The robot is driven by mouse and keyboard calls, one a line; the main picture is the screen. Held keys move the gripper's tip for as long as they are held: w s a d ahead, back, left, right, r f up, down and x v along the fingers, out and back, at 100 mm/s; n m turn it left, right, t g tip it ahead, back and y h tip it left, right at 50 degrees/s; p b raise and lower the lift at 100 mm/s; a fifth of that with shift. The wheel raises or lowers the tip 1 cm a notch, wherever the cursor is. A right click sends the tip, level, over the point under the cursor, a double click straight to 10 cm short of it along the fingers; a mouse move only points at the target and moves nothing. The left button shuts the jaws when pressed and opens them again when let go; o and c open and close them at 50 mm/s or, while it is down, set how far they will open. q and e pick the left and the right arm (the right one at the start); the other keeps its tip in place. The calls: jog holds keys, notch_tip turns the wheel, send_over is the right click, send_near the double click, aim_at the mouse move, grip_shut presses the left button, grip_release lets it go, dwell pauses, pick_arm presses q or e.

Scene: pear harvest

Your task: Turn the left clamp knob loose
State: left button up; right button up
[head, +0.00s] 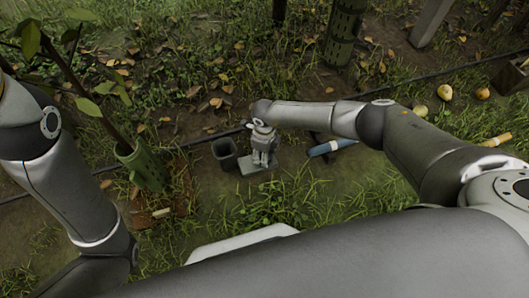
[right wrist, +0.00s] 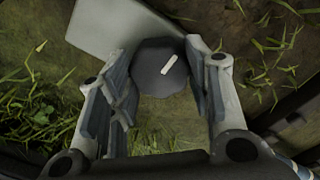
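The knob (right wrist: 153,78) is dark grey and round with a white mark on its face, seen in the right wrist view. It lies between the fingers of my right gripper (right wrist: 158,58), which are spread apart. The right finger is close to the knob's edge, and I cannot tell if it touches. A pale grey plate (right wrist: 115,28) shows beyond the knob. In the head view my right gripper (head: 263,156) points down over a pale plate (head: 248,170) on the ground and hides the knob. My left arm comes in at the left, but its gripper is out of view.
A dark square pot (head: 225,152) stands just left of the plate. A green tube (head: 143,166) holds a young tree further left. A blue cylinder (head: 332,147) lies to the right. A dark hose (head: 455,70) crosses the grass. Several pears (head: 445,92) lie at the right.

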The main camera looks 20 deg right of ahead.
jog(key=o, duration=0.5)
jog(key=shift+c, duration=0.2)
notch_tip(320, 180, up, 12)
dwell(0.4)
dwell(0.4)
